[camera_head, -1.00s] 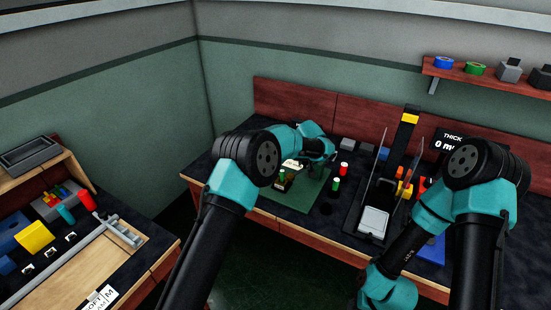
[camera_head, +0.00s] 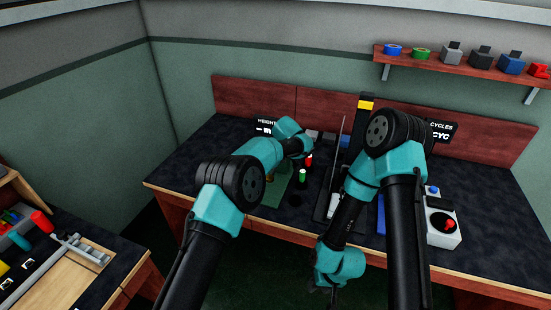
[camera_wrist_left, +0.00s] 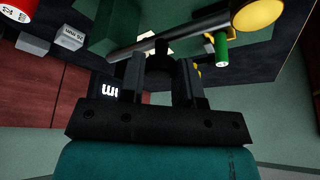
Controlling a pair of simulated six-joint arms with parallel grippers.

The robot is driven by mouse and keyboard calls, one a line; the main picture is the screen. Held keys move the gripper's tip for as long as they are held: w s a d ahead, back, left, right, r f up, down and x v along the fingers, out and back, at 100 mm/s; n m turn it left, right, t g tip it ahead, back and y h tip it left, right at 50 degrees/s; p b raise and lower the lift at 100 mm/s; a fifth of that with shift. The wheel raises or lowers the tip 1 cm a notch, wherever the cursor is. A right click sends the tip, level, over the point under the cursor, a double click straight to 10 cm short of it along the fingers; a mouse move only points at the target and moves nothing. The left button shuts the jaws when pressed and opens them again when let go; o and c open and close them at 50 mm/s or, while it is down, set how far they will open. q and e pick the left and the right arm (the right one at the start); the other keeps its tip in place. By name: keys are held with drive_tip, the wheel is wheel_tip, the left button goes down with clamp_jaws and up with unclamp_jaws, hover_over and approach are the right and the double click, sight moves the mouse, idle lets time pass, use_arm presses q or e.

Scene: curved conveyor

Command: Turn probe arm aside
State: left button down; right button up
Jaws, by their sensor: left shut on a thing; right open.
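In the left wrist view a dark rod, apparently the probe arm (camera_wrist_left: 205,24), runs slantwise from a dark round hub to a yellow disc (camera_wrist_left: 258,14) at upper right. My left gripper (camera_wrist_left: 160,75) has its two fingers either side of the hub and is shut on it. In the head view my left wrist hides the gripper and most of the probe, above the green mat (camera_head: 268,198) on the bench. My right gripper (camera_head: 332,292) is open and empty, low in front of the bench edge, mostly hidden by its own wrist.
A green cylinder (camera_head: 302,176) and a red cylinder (camera_head: 308,160) stand close right of the mat. A tall black stand with a yellow band (camera_head: 366,104) rises farther right. A control box with a red knob (camera_head: 447,226) sits at right. A side bench (camera_head: 65,280) is at left.

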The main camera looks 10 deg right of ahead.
use_arm(q)
drive_tip(key=c, duration=0.8)
unclamp_jaws()
drive_tip(key=shift+d, duration=0.1)
drive_tip(key=v, duration=1.7)
drive_tip(key=shift+s+r, duration=0.15)
drive_tip(key=shift+s, duration=0.1)
